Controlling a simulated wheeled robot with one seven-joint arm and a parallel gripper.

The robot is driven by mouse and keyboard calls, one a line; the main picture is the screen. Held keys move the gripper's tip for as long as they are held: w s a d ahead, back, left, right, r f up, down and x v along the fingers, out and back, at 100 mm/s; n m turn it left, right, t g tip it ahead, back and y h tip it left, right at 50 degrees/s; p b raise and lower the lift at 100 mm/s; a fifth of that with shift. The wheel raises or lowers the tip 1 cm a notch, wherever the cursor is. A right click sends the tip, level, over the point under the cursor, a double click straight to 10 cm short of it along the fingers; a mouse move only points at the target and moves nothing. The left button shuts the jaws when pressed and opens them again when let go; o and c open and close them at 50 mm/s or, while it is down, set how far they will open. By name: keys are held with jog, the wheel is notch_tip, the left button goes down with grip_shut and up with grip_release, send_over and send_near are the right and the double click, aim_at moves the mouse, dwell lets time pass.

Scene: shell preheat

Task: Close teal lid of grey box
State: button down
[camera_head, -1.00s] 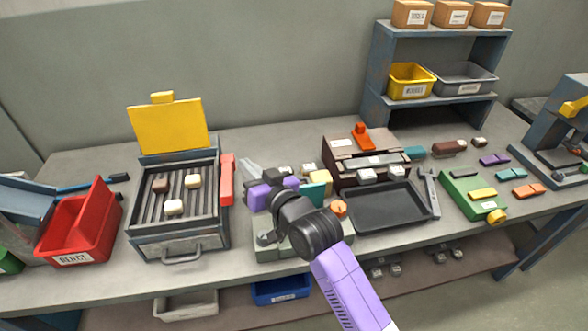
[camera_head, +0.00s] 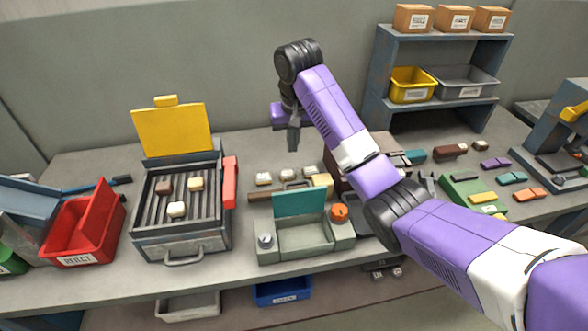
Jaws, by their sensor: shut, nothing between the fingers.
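The grey box (camera_head: 303,238) sits near the bench's front edge, in the middle of the head view. Its teal lid (camera_head: 299,202) stands raised at the back of the box, and the box's inside shows open. An orange knob (camera_head: 340,212) is on its right part and a grey knob (camera_head: 265,240) on its left part. My gripper (camera_head: 293,140) is shut and empty, pointing down, and appears above and behind the lid, apart from it.
A grill-like tray with a raised yellow lid (camera_head: 173,129) stands left of the box. A red bin (camera_head: 85,225) is at far left. Small pale blocks (camera_head: 288,173) lie behind the lid. My arm crosses the right side and covers part of a black tray (camera_head: 372,228).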

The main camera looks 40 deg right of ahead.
aim_at(298, 195)
notch_tip(298, 195, down, 9)
jog(key=s+a+p, duration=0.1)
jog(key=s, duration=0.1)
dwell(0.7)
jog(key=shift+w+a+f, duration=0.1)
jog(key=shift+a+f, duration=0.05)
